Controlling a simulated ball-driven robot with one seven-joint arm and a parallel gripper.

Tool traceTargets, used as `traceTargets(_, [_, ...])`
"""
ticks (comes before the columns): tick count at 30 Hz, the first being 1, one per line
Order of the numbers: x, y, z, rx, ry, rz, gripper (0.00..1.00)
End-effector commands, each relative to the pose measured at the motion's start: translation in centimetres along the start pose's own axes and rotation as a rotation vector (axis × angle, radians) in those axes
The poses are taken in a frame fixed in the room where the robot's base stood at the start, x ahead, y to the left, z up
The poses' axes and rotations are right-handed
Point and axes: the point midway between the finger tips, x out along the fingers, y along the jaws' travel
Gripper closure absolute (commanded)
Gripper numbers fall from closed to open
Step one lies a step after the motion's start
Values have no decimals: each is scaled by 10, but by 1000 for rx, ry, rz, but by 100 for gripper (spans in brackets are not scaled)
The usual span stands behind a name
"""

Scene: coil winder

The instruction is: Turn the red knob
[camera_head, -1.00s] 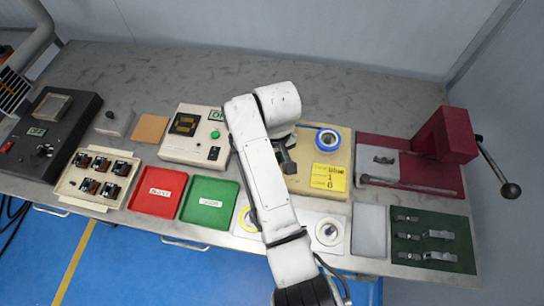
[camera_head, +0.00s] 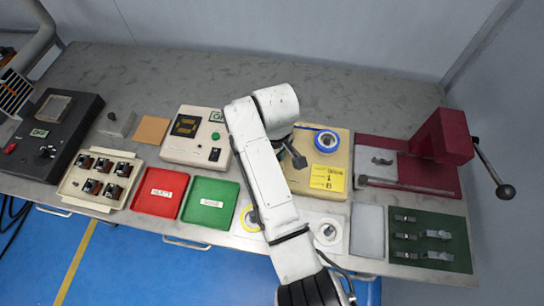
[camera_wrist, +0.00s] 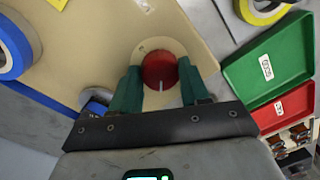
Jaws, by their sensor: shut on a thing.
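The red knob (camera_wrist: 160,69) shows in the wrist view as a round red cap with a white pointer line. It sits on a round pale plate on the cream coil winder panel (camera_wrist: 110,32). My gripper (camera_wrist: 158,82) has its two green fingers on either side of the knob, closed on it. In the head view my white arm hides the knob, and the winder's cream top (camera_head: 312,180) shows beside the arm with a yellow label (camera_head: 327,177) and a blue tape ring (camera_head: 327,141).
Left of the arm are a green tray (camera_head: 209,204), a red tray (camera_head: 160,192) and a cream meter box (camera_head: 195,140). A yellow ring (camera_head: 250,218) lies in front. A red press (camera_head: 440,140) with a lever stands at right. The back of the table is clear.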

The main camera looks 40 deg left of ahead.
Motion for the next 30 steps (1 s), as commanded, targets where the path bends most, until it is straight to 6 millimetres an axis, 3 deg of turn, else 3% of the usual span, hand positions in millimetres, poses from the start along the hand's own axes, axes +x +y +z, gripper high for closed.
traceTargets(18, [-1, 1, -1, -547, -31, 1, 85])
traceTargets(30, [-1, 0, -2, -725, -40, 2, 85])
